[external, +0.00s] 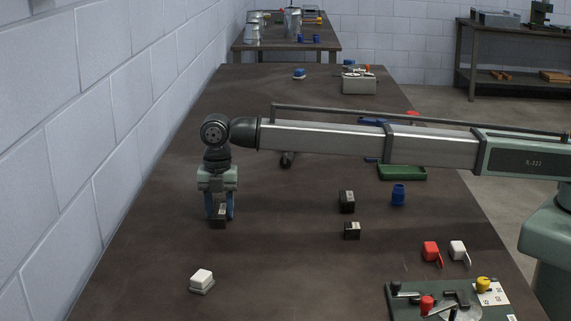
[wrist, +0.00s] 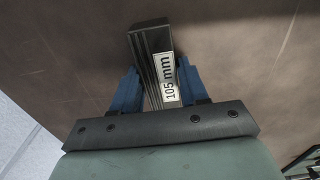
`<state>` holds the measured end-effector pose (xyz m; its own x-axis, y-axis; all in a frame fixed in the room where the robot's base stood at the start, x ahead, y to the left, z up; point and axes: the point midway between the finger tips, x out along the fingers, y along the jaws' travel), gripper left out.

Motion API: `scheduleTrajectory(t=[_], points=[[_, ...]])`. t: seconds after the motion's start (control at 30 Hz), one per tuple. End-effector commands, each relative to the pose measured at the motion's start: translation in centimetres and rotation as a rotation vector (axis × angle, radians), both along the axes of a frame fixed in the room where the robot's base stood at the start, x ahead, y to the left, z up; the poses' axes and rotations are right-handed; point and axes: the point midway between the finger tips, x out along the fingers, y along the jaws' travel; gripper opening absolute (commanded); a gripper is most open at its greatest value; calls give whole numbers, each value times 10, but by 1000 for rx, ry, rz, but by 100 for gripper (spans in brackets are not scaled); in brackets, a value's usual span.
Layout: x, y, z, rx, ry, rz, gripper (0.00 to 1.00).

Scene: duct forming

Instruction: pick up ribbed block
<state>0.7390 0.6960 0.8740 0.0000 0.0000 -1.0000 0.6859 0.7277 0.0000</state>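A dark ribbed block (wrist: 149,65) with a white "105 mm" label stands between the two blue fingers of my gripper (wrist: 157,85) in the wrist view. One finger is on each side, very close to the block. I cannot tell whether both fingers press on it. In the external view my gripper (external: 220,211) points straight down at the left of the table, with the block (external: 218,215) between its fingertips. The block's lower end reaches just below the fingertips, at or near the table top.
Two similar dark blocks (external: 347,201) (external: 352,230) stand to the right, with a blue part (external: 398,195) and a green tray (external: 402,173) beyond. A white block (external: 201,281) lies nearer the camera. A fixture board (external: 400,306) is at front right. The wall borders the left.

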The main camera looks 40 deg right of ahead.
Motion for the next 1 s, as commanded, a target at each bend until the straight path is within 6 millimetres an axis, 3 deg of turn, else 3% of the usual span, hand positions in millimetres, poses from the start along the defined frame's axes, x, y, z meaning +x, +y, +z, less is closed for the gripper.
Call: scheduleTrajectory(t=[0.07,0.43,0.87,1.0], points=[[0,0,0,0,0,0,36],[0,0,0,0,0,0,0],[0,0,1,0,0,0,0],[0,0,10,1,-1,0,0]])
